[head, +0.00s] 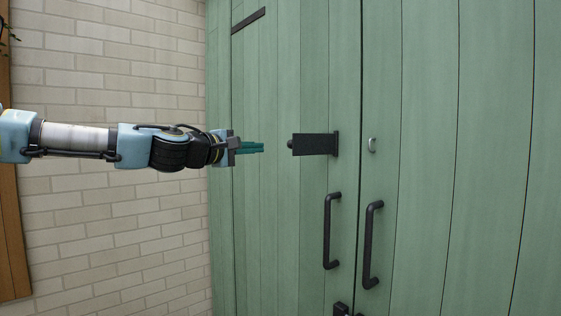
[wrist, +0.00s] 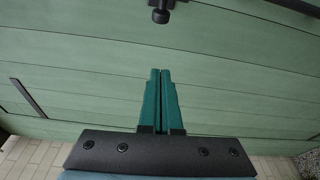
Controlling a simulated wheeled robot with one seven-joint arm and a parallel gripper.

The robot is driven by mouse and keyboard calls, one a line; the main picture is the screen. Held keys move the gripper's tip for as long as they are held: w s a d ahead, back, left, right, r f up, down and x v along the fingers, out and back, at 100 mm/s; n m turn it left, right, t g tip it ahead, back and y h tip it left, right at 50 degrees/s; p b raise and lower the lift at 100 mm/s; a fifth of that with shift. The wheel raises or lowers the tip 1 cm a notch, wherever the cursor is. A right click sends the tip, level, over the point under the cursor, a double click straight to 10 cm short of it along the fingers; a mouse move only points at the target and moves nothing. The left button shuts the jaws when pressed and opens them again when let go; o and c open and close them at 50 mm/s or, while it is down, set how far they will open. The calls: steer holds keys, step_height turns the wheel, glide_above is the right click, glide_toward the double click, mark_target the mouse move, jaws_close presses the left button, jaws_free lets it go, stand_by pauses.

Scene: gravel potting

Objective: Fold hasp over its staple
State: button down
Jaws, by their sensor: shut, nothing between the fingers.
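The black hasp (head: 315,144) is on the left green door in the head view, its plate swung to the left, away from the staple. Its knobbed free end (wrist: 160,14) shows at the top of the wrist view. The metal staple (head: 372,145) sits on the right door, just right of the seam between the doors. My gripper (head: 262,147) is left of the hasp, apart from its knob. Its green fingers (wrist: 160,72) are shut together with nothing between them. The staple is not seen in the wrist view.
Two dark pull handles, the left one (head: 328,232) and the right one (head: 370,245), stand out below the hasp. A dark strap (head: 248,20) is at the upper left of the door. A brick wall (head: 110,220) lies to the left.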

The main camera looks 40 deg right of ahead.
mark_target(312, 144)
steer(key=shift+d+f+b, duration=0.25)
steer(key=shift+d+b, duration=0.3)
steer(key=shift+b, duration=2.1)
steer(key=shift+s+d+r+p, duration=0.25)
steer(key=shift+s+d+p, duration=0.35)
steer(key=shift+s+d, duration=0.45)
steer(key=shift+s+d+r+p, duration=0.2)
steer(key=shift+s+d+p, duration=0.45)
steer(key=shift+d, duration=0.55)
steer(key=shift+s, duration=0.2)
